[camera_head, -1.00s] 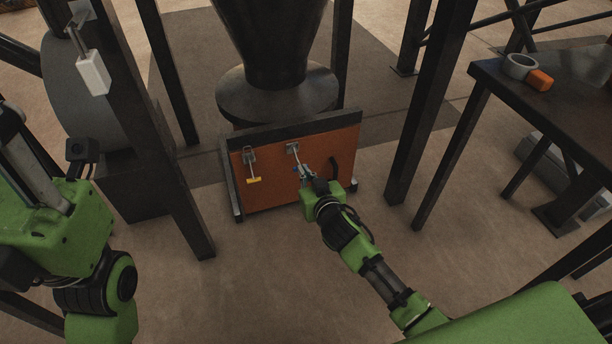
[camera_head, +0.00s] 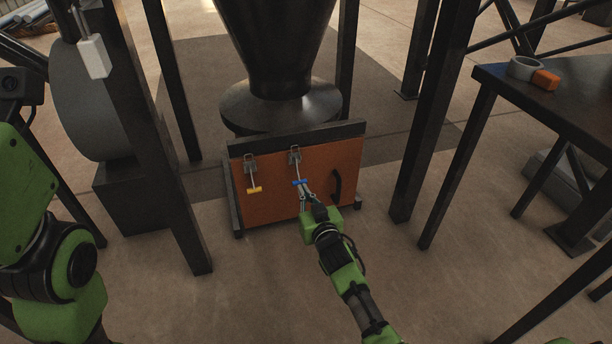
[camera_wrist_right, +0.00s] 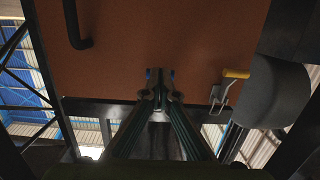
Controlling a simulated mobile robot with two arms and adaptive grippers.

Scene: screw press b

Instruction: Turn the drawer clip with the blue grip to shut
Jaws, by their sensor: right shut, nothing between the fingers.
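The clip with the blue grip (camera_head: 300,182) hangs from a metal bracket (camera_head: 295,157) on the orange drawer front (camera_head: 275,205). Its lever points down, leaning slightly right. My right gripper (camera_head: 303,194) is shut and empty, its fingertips at or just below the blue grip. In the right wrist view the shut fingertips (camera_wrist_right: 160,88) cover the middle of the blue grip, and blue ends (camera_wrist_right: 148,73) show on both sides. I cannot tell whether they touch. My left arm shows at the left edge; its fingers are not visible.
A second clip with a yellow grip (camera_head: 254,190) hangs to the left. A black handle (camera_head: 336,184) is on the drawer's right. Dark posts stand either side. A dark table (camera_head: 545,100) at right holds an orange block (camera_head: 545,79) and a grey ring (camera_head: 522,67). The floor in front is clear.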

